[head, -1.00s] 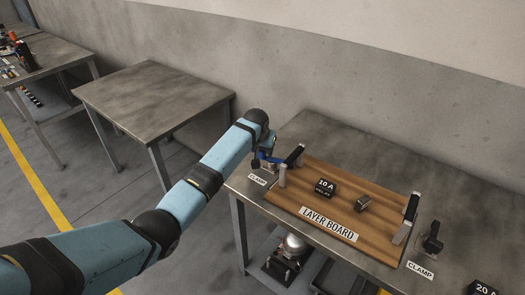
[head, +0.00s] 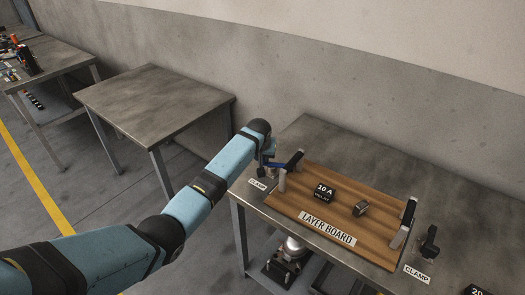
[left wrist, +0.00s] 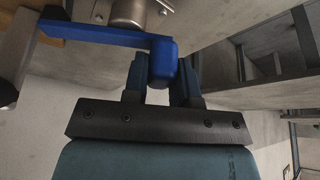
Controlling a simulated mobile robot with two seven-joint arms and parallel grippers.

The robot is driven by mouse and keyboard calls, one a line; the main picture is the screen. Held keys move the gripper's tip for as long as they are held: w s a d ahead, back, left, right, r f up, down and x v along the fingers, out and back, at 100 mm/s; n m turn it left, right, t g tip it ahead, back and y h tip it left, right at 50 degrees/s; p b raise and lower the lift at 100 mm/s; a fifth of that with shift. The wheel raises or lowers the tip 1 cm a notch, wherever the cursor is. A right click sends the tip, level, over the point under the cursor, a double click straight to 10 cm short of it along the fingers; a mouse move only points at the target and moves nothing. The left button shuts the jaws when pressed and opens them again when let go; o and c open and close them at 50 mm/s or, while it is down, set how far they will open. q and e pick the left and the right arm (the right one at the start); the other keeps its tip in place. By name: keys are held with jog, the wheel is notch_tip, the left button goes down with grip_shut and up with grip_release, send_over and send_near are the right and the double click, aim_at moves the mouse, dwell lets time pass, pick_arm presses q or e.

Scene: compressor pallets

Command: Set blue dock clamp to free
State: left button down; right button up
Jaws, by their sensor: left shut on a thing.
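The blue clamp lever (head: 275,165) is at the left end of the layer board, beside the left "CLAMP" label (head: 257,184). In the left wrist view the blue lever (left wrist: 110,34) reaches from the upper left to a thick blue grip. My left gripper (left wrist: 162,78) is shut on that grip, one finger on each side. In the head view my left gripper is mostly hidden behind my wrist at the board's left end. My right gripper is not in view.
The wooden layer board (head: 300,208) lies on a metal table, bearing a "10 A" block (head: 324,193) and a small metal part (head: 360,209). A dark clamp (head: 429,242) stands at its right end. An empty table (head: 155,95) stands to the left.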

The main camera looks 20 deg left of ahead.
pick_arm(q)
jog(key=shift+s+d+r+n+y+p, duration=0.15)
jog(key=shift+s+r+n+y+p, duration=0.2)
jog(key=shift+n+p, duration=0.7)
jog(key=shift+s+f+n+g+y, duration=0.15)
jog(key=shift+f+n+g+y, duration=0.15)
jog(key=shift+n, duration=0.35)
jog(key=c, duration=0.9)
grip_release()
jog(key=shift+r, duration=0.1)
jog(key=p+v, duration=0.1)
jog(key=v, duration=1.2)
jog(key=shift+s+r, duration=0.25)
jog(key=shift+r, duration=0.05)
